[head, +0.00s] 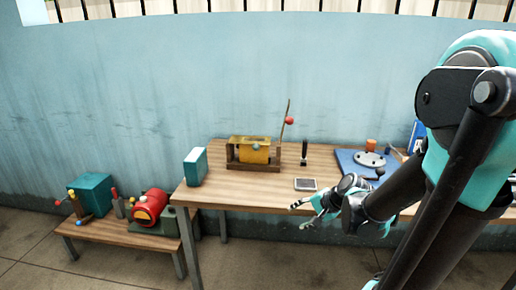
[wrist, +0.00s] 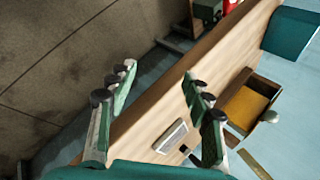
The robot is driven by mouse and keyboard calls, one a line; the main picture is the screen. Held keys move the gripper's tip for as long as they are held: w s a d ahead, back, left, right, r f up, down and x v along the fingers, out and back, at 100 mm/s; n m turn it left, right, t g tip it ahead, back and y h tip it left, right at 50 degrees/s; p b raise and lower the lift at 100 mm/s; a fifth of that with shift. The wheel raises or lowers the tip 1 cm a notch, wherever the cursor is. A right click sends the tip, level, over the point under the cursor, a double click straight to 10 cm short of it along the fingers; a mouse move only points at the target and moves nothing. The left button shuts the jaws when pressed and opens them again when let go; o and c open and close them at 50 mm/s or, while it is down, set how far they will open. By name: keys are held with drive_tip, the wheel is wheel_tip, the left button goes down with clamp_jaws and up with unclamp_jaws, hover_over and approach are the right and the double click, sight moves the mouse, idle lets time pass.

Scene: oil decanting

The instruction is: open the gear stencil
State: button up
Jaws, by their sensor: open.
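My gripper (head: 298,216) is open and empty in front of the table's front edge, its fingers pointing left. In the wrist view its two green and grey fingers (wrist: 158,72) are spread apart with nothing between them but the table edge behind. No thing is clearly marked as the gear stencil. A grey rounded plate with dark spots (head: 370,159) lies on a blue board (head: 349,168) at the right of the table, behind my gripper and partly near my arm; it may be the stencil. I cannot tell whether it is open.
The wooden table (head: 235,197) holds a flat grey-framed tile (head: 305,184), a dark upright handle (head: 304,152), a yellow box in a wooden frame (head: 255,152) with a red-knobbed lever (head: 289,121), and a teal block (head: 195,166). A low bench (head: 120,234) stands left.

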sight(259, 148)
drive_tip(key=w+a+r+m+y, duration=0.1)
drive_tip(key=w+m, duration=0.1)
drive_tip(key=w, duration=0.1)
drive_tip(key=w+a+r+m+t+y, duration=0.1)
drive_tip(key=w+r+m+y, duration=0.1)
drive_tip(key=w, duration=0.1)
drive_tip(key=w+a+r+m+y, duration=0.1)
drive_tip(key=w+a+r+m, duration=0.1)
drive_tip(key=w, duration=0.1)
drive_tip(key=shift+r+t, duration=0.25)
drive_tip(key=shift+t, duration=0.15)
drive_tip(key=w+r+m+t+y, duration=0.3)
drive_tip(key=w+r+m+y, duration=0.25)
drive_tip(key=w+m, duration=0.35)
drive_tip(key=shift+h, duration=0.55)
drive_tip(key=x, duration=0.5)
drive_tip(key=r+x, duration=0.1)
drive_tip(key=x, duration=1)
drive_tip(key=shift+w+a+r, duration=0.15)
drive_tip(key=shift+w+a, duration=0.05)
drive_tip(key=shift+a, duration=0.05)
clamp_jaws()
